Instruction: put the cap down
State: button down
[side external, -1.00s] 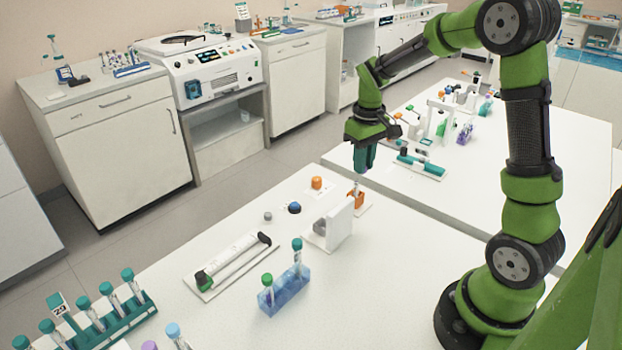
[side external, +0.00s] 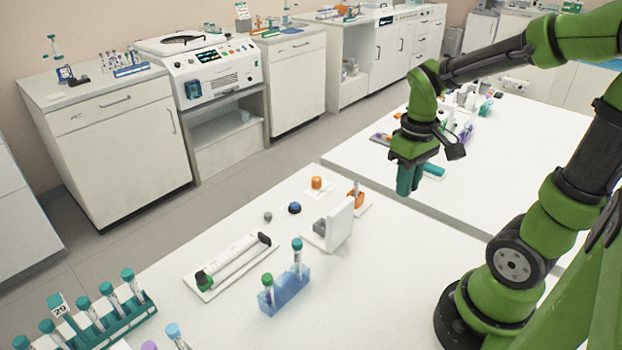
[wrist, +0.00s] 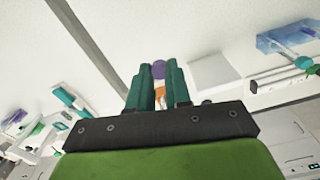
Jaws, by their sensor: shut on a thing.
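My gripper (side external: 409,182) has teal fingers and hangs pointing down, above the gap and near edges of the two white tables. In the wrist view the fingers (wrist: 157,80) are shut on a small purple cap (wrist: 158,70) at their tips. The cap does not show in the side view, where the fingers cover it. Something orange shows between the fingers in the wrist view; I cannot tell its relation to the cap.
On the near table stand a white block stand (side external: 340,221), a blue tube rack (side external: 285,293), an orange knob (side external: 316,183), a blue knob (side external: 294,208) and a long white tray device (side external: 233,262). A teal tube rack (side external: 110,322) is at the front left. The table's right part is clear.

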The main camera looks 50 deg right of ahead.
jog(key=shift+r, duration=0.6)
jog(key=shift+r, duration=0.3)
notch_tip(320, 180, up, 4)
jog(key=shift+r, duration=0.2)
jog(key=w+a+n, duration=0.3)
jog(key=w+n, duration=0.2)
jog(key=w, duration=1)
notch_tip(320, 180, down, 15)
jog(key=shift+a, duration=0.1)
jog(key=shift+w+f, duration=0.3)
jog(key=shift+f, duration=0.05)
jog(key=w, duration=0.5)
jog(key=w+d+f, duration=0.1)
jog(key=w, duration=0.4)
jog(key=w+d, duration=0.1)
jog(key=w, duration=0.4)
jog(key=shift+w+d+f, duration=0.1)
jog(key=shift+w+f, duration=0.1)
jog(key=shift+f, duration=1.8)
